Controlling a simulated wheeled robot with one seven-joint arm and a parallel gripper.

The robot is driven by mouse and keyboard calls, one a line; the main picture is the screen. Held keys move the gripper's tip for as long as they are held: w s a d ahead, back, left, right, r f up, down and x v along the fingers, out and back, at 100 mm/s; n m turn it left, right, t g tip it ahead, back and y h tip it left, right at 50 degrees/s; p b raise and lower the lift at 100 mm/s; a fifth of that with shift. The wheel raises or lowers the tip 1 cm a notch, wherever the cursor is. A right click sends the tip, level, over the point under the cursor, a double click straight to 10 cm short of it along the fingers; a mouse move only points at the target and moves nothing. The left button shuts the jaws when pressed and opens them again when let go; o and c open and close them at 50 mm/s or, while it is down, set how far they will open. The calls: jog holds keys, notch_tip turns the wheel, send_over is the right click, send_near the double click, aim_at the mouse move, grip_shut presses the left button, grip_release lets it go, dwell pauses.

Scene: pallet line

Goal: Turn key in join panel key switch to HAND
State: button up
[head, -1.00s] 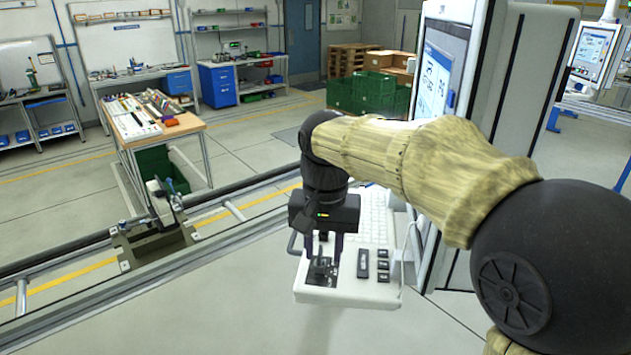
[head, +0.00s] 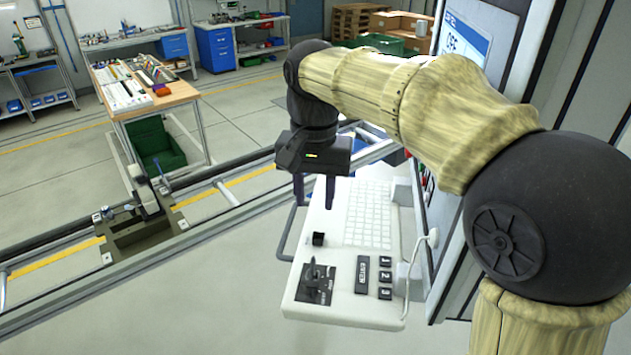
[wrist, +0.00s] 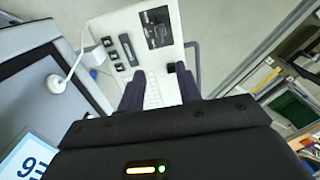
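The key switch is on a black plate (head: 318,284) at the near left corner of the white control panel (head: 300,310). A dark key or lever stands up from the plate; its setting and the labels are too small to read. The plate also shows at the top of the wrist view (wrist: 157,27). My gripper (head: 314,197) is above the panel, farther back than the plate and apart from it. Its two fingers are spread with nothing between them, also in the wrist view (wrist: 160,92).
A black knob (head: 318,239) stands behind the plate. Black buttons (head: 385,277) sit to its right, with a white keyboard (head: 368,215) farther back. A screen cabinet (head: 470,40) rises on the right.

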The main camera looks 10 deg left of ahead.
aim_at(312, 258)
jog(key=f+p, duration=0.1)
jog(key=f, duration=0.4)
jog(key=f+p, duration=0.1)
jog(key=f, duration=0.5)
jog(key=s+f+p, duration=0.1)
jog(key=f, duration=0.5)
jog(key=shift+a+f+p, duration=0.15)
jog(key=shift+p, duration=0.2)
jog(key=shift+c, duration=0.2)
grip_shut()
jog(key=shift+n, duration=0.3)
